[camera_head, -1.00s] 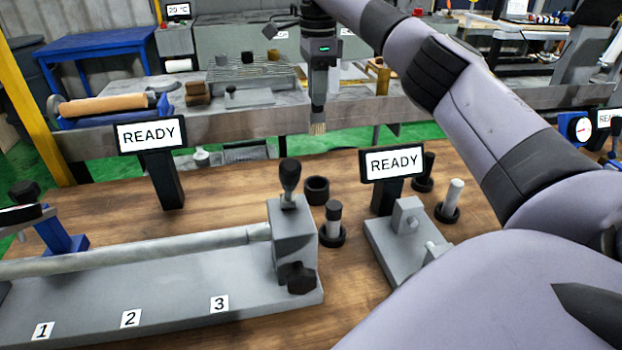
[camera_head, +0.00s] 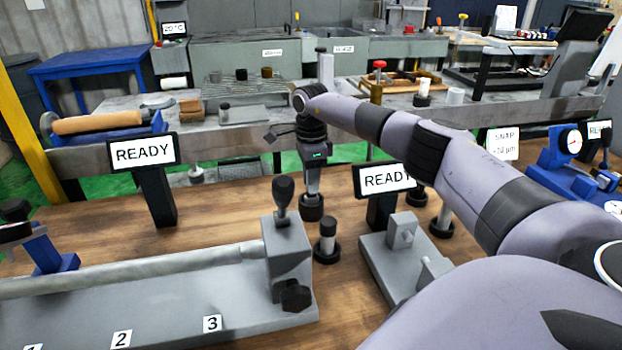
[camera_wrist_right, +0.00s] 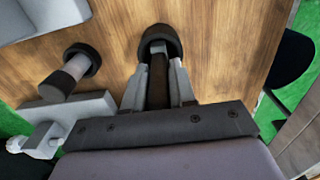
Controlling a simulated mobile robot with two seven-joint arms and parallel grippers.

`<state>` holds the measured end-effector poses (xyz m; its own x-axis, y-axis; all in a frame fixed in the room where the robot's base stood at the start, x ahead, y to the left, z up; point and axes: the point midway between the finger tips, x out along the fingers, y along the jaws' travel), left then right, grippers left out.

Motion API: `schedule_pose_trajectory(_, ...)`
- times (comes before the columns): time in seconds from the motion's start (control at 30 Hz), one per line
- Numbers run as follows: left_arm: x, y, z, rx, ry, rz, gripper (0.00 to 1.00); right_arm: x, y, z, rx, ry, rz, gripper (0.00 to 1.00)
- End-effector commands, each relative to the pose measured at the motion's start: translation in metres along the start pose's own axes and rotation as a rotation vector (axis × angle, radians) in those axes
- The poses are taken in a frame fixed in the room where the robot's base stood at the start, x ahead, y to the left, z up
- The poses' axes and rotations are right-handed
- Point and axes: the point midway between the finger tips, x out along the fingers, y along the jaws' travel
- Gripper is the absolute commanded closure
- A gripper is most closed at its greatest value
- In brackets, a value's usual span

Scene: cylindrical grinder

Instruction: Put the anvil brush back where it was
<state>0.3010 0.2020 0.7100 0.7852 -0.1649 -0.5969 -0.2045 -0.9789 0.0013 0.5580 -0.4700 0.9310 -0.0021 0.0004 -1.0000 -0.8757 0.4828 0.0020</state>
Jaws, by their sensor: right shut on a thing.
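My right gripper (camera_head: 313,190) points down above the wooden bench, and it also shows in the right wrist view (camera_wrist_right: 158,88). It is shut on the anvil brush (camera_wrist_right: 157,75), whose dark body lies between the fingers. The brush's lower end is at the opening of a black round holder (camera_wrist_right: 160,38), which also shows in the head view (camera_head: 311,208). The bristles are hidden, so I cannot tell how deep the brush sits. My left gripper is not in view.
A grey fixture with a black knob (camera_head: 287,255) is to the left. A READY display (camera_head: 387,181) and grey stand (camera_head: 398,255) are to the right.

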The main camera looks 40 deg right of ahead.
Motion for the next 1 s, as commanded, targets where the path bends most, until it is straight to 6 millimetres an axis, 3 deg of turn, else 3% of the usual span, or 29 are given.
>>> schedule_pose_trajectory(0.37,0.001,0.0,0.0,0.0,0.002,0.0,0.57,0.006,0.0,0.0,0.0,-0.001,-0.001,1.0)
schedule_pose_trajectory(0.4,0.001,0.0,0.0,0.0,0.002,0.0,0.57,0.006,0.0,0.0,0.0,-0.001,-0.002,0.68)
schedule_pose_trajectory(0.47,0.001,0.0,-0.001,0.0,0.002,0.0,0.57,0.006,0.0,0.0,0.0,-0.001,-0.001,0.49)
schedule_pose_trajectory(0.77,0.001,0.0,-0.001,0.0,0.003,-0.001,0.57,0.004,0.0,0.0,0.0,-0.001,-0.002,0.49)
schedule_pose_trajectory(0.87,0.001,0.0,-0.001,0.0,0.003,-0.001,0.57,-0.002,-0.001,0.0,0.0,-0.002,-0.003,0.49)
schedule_pose_trajectory(1.0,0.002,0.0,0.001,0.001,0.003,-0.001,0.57,-0.024,-0.001,0.0,0.0,-0.003,-0.006,0.49)
